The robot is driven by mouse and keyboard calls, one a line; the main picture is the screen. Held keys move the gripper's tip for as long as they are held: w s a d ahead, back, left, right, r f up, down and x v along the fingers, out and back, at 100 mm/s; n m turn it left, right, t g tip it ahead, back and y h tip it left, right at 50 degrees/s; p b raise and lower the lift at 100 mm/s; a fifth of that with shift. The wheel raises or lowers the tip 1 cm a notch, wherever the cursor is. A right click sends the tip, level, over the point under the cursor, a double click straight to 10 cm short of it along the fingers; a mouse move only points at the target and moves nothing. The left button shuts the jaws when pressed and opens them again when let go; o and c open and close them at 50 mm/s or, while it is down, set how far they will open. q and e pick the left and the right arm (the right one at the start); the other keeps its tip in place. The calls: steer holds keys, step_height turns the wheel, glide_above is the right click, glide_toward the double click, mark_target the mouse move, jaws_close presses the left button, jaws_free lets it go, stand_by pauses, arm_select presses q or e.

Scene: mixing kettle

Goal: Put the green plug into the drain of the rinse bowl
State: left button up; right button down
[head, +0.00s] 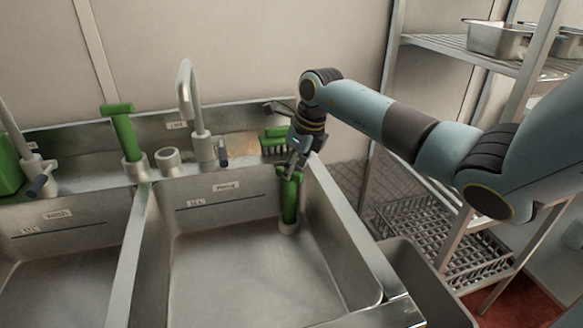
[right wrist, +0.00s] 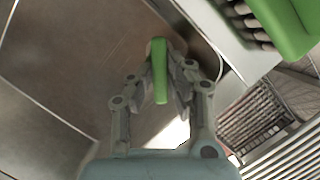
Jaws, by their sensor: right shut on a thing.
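The green plug (head: 289,196) is a long upright handle with a pale foot, held in the back right corner of the rinse bowl (head: 240,270). My right gripper (head: 291,172) is shut on the top of its handle. In the right wrist view the green plug (right wrist: 160,72) shows between the two fingers of my right gripper (right wrist: 167,85). The pale foot is low in the bowl's corner; I cannot tell whether it touches the floor. I see no drain opening; it may be hidden by the plug. My left gripper is not in view.
A second green-handled tool (head: 123,135) stands on the ledge beside an empty collar (head: 168,160). A green brush (head: 276,140) lies behind the rinse bowl, near my right gripper. A tall faucet (head: 188,95) rises at the back. The wash bowl (head: 60,270) is left; a rack (head: 430,235) is right.

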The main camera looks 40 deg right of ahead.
steer(key=shift+f+b, duration=0.55)
steer(key=shift+f, duration=0.35)
steer(key=c, duration=0.7)
jaws_free()
steer(key=shift+p+v, duration=2.8)
steer(key=shift+v, duration=0.75)
steer(key=shift+f, duration=0.1)
